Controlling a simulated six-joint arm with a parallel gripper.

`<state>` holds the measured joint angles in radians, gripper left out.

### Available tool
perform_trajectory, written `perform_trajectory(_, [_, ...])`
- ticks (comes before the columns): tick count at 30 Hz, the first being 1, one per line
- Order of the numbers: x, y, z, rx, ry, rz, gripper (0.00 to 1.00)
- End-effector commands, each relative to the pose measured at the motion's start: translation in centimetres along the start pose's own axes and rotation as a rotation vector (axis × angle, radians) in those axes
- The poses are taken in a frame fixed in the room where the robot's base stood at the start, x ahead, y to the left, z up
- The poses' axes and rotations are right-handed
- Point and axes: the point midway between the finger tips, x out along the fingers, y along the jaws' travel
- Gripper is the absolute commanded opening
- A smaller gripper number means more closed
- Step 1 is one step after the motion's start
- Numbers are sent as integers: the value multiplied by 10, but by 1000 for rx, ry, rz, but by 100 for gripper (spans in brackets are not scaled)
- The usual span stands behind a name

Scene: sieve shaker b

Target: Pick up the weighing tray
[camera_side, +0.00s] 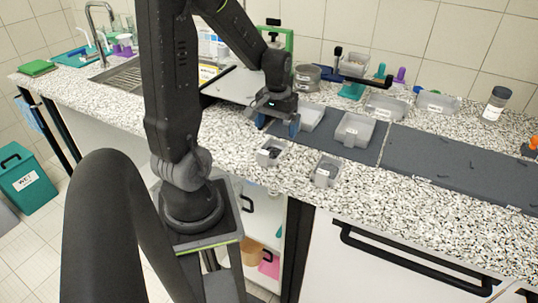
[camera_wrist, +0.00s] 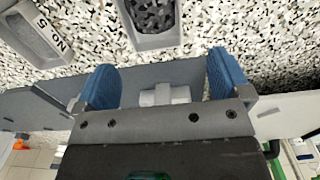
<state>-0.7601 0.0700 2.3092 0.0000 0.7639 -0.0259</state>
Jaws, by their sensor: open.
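My gripper (camera_side: 279,121) is open, its two blue fingertips low over the left end of the dark mat in the side view. The wrist view shows the open fingers (camera_wrist: 164,84) spread wide, with a small white block-like shape (camera_wrist: 163,95) visible between them, partly hidden by the gripper body. A pale shallow tray (camera_side: 311,116), likely the weighing tray, sits on the mat just right of the fingers. A translucent grey tub (camera_side: 355,130) stands farther right on the mat. I cannot tell whether the fingers touch anything.
Two small grey bins stand on the speckled counter's front, one with dark contents (camera_side: 270,152) and one labelled (camera_side: 325,171). Clear trays (camera_side: 387,107) and a dark-lidded jar (camera_side: 495,104) stand behind. The mat's right part (camera_side: 465,165) is mostly clear.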

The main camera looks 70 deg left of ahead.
Motion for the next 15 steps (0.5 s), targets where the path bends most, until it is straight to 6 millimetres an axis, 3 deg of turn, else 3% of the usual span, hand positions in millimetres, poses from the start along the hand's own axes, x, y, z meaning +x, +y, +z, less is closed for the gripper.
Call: perform_trajectory(15, [54,4,0,0,-1,0,96])
